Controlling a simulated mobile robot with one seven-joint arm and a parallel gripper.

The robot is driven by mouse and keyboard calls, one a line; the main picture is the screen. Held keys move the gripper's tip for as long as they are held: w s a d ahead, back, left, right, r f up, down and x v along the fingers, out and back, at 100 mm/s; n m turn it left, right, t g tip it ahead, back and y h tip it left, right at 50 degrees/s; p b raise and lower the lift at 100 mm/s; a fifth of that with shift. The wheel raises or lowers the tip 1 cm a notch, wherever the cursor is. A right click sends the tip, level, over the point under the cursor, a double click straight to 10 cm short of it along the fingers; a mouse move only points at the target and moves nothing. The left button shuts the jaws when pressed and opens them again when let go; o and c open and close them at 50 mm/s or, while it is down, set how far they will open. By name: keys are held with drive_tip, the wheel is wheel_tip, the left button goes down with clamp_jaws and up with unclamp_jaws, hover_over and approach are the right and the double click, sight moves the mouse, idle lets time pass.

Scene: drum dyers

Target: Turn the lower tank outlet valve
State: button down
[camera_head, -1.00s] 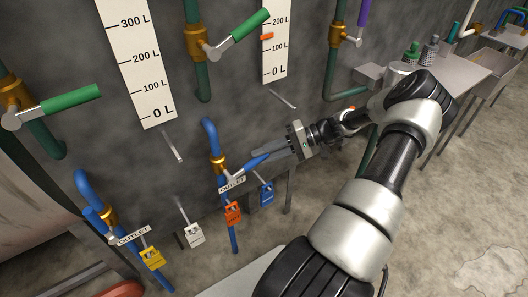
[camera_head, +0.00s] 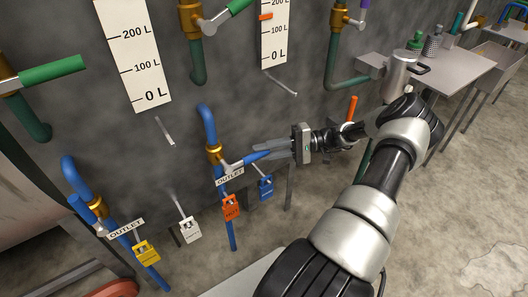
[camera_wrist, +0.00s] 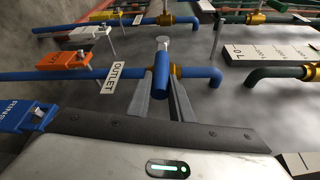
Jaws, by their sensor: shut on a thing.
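The outlet valve in front of me has a brass body (camera_head: 214,153) on a blue pipe (camera_head: 207,122), with a blue lever handle (camera_head: 256,156) sticking out to the right. An OUTLET label (camera_head: 230,176) hangs just below it. My gripper (camera_head: 266,151) is at the lever's outer end, with its fingers on either side of it. In the wrist view the blue handle (camera_wrist: 161,75) lies between the two grey fingers (camera_wrist: 162,103), and the brass body (camera_wrist: 176,72) is beyond. A second outlet valve (camera_head: 101,208) with a blue handle is at lower left.
An orange HOT tag (camera_head: 231,207) and a blue tag (camera_head: 265,188) hang near the gripped valve. A yellow tag (camera_head: 147,252) and white tag (camera_head: 190,229) hang farther left. Green-handled valves (camera_head: 52,71) are above. A metal table (camera_head: 450,74) stands at right, with open floor before it.

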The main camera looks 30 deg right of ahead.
drive_tip(key=shift+a+f, duration=0.1)
drive_tip(key=shift+a, duration=0.05)
drive_tip(key=c, duration=1.6)
unclamp_jaws()
drive_tip(key=b+v, duration=0.1)
drive_tip(key=v, duration=1.6)
drive_tip(key=shift+s+d, duration=0.1)
drive_tip(key=shift+d, duration=0.15)
